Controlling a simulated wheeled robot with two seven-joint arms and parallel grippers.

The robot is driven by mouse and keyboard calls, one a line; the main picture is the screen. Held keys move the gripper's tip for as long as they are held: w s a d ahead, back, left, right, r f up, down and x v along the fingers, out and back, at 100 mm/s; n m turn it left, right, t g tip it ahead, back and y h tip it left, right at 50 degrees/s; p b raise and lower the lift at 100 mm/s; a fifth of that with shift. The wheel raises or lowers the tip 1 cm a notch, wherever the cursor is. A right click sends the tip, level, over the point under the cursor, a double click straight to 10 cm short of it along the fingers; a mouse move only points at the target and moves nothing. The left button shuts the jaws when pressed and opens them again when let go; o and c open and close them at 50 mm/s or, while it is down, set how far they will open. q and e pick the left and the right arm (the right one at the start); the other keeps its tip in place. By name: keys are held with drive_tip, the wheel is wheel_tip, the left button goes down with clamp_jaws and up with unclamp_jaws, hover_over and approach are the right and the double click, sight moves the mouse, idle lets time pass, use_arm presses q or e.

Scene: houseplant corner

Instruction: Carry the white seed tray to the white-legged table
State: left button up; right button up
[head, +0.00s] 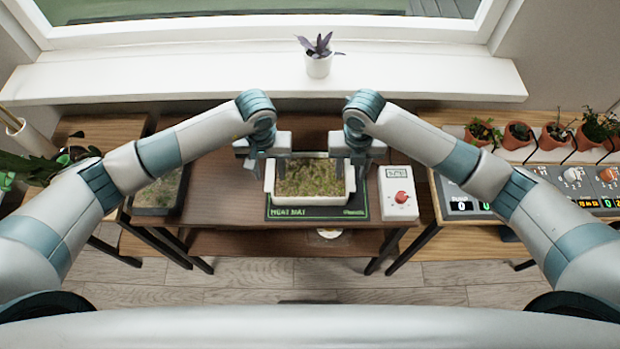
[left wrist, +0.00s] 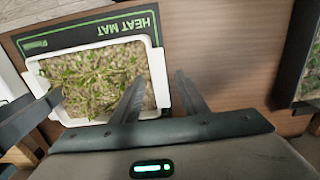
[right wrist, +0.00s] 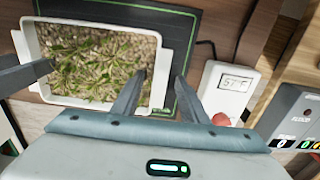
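The white seed tray (head: 310,203) lies on the black heat mat (head: 275,211) on a dark brown table; it is filled with soil and small green seedlings. My left gripper (head: 258,166) is at its left end, fingers apart on either side of the end wall, as the left wrist view (left wrist: 160,78) shows. My right gripper (head: 358,166) is at its right end in the same way; it shows in the right wrist view (right wrist: 159,78). I cannot tell whether any finger touches the tray. No white-legged table is in view; the visible table legs are black.
A white thermostat box (head: 398,199) with a red knob stands right of the mat. A dark soil tray (head: 158,195) is to the left. Potted plants (head: 518,134) and control boxes fill the right table. A purple plant (head: 319,62) stands on the windowsill behind.

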use_arm(q)
clamp_jaws()
use_arm(e)
clamp_jaws()
use_arm(q)
drive_tip(key=shift+r, duration=0.1)
use_arm(e)
drive_tip(key=shift+r, duration=0.1)
